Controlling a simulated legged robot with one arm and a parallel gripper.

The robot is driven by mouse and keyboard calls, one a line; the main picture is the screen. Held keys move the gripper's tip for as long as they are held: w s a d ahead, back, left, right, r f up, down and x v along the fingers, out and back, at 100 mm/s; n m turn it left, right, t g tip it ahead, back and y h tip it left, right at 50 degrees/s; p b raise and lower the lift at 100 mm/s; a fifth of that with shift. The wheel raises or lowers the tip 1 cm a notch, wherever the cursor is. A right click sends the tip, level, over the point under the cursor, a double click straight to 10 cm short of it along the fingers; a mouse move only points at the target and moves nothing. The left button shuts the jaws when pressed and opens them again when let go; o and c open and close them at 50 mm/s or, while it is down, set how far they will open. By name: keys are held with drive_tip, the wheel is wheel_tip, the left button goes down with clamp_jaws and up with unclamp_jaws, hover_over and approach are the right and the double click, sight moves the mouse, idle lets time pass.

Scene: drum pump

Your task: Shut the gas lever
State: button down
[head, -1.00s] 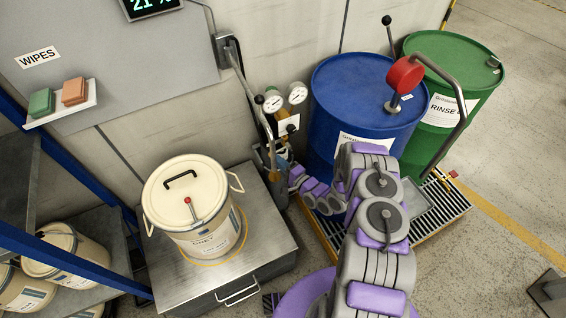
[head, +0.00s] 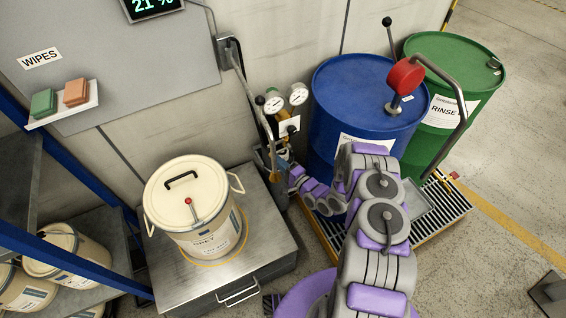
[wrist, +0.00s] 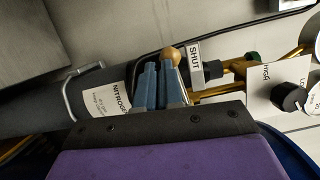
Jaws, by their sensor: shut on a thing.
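In the wrist view, the two blue fingers of my gripper (wrist: 160,84) are close together around the gas lever, whose round tan knob (wrist: 170,55) shows at the fingertips. The lever's stem is hidden by the fingers. A "SHUT" tag (wrist: 195,57) is just right of the knob. The dark gas cylinder (wrist: 35,108) with its "NITROGEN" label (wrist: 112,105) lies to the left in this view. In the head view, the gas cylinder (head: 277,186) stands by the wall, and my forearm reaches to its top; the fingers are too small to make out there.
Two gauges (head: 298,94) and a white card (head: 289,127) sit above the cylinder. A blue drum (head: 365,95) and a green drum (head: 450,65) stand right, on a grating (head: 455,200). A cream pail (head: 190,205) stands on a steel box (head: 165,275) at left.

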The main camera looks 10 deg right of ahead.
drive_tip(key=shift+s+a, duration=0.2)
drive_tip(key=shift+a, duration=0.45)
drive_tip(key=w+d+p+v, duration=0.1)
drive_tip(key=p+v, duration=0.1)
drive_tip(key=v, duration=1.6)
